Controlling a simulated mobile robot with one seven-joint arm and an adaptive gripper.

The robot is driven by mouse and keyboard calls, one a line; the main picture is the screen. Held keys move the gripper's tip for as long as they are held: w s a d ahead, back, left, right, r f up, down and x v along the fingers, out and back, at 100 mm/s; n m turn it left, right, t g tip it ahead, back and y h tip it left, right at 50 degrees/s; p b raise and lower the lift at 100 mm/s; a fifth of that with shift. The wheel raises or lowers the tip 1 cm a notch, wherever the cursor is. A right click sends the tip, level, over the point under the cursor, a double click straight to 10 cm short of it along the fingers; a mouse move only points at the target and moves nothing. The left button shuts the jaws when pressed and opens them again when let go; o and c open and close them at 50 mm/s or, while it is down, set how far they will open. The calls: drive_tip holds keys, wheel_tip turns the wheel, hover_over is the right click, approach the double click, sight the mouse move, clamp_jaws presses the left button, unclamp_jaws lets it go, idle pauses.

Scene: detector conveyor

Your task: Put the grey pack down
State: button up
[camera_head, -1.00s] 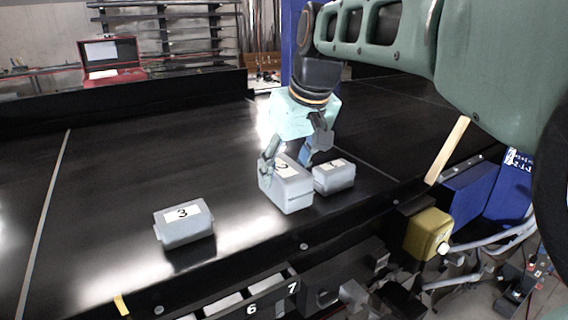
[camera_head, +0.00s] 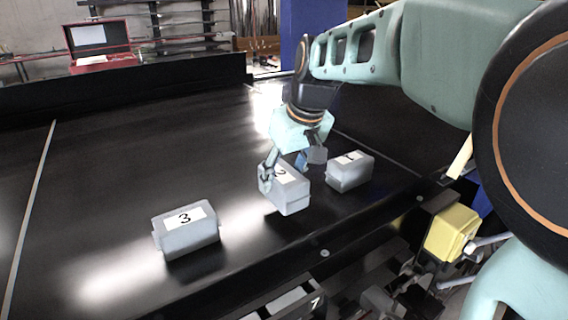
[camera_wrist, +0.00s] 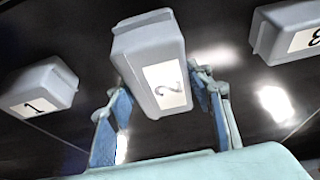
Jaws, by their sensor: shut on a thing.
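The grey pack labelled 2 (camera_head: 290,192) is held between the fingers of my gripper (camera_head: 286,172), over the black conveyor belt (camera_head: 110,170). In the wrist view the pack (camera_wrist: 150,60) sits between the two blue-padded fingers (camera_wrist: 165,105), its label facing the camera. I cannot tell whether its underside touches the belt. A grey pack labelled 3 (camera_head: 187,230) rests on the belt to the left. Another grey pack (camera_head: 350,171) rests just to the right; its label reads 1 in the wrist view (camera_wrist: 40,90).
A raised black edge (camera_head: 300,255) runs along the belt's near side. A yellow box (camera_head: 452,234) is beyond it at the right. A red case (camera_head: 95,50) stands open behind the belt. The belt is clear between packs 2 and 3 and behind them.

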drive_tip(key=shift+w+f, duration=0.1)
drive_tip(key=shift+f, duration=0.3)
drive_tip(key=b+x, duration=0.2)
drive_tip(key=shift+f, duration=0.35)
drive_tip(key=shift+f+b, duration=0.25)
drive_tip(key=shift+b, duration=0.15)
drive_tip(key=shift+r, duration=0.15)
drive_tip(key=shift+f, duration=0.25)
drive_tip(key=o, duration=1.7)
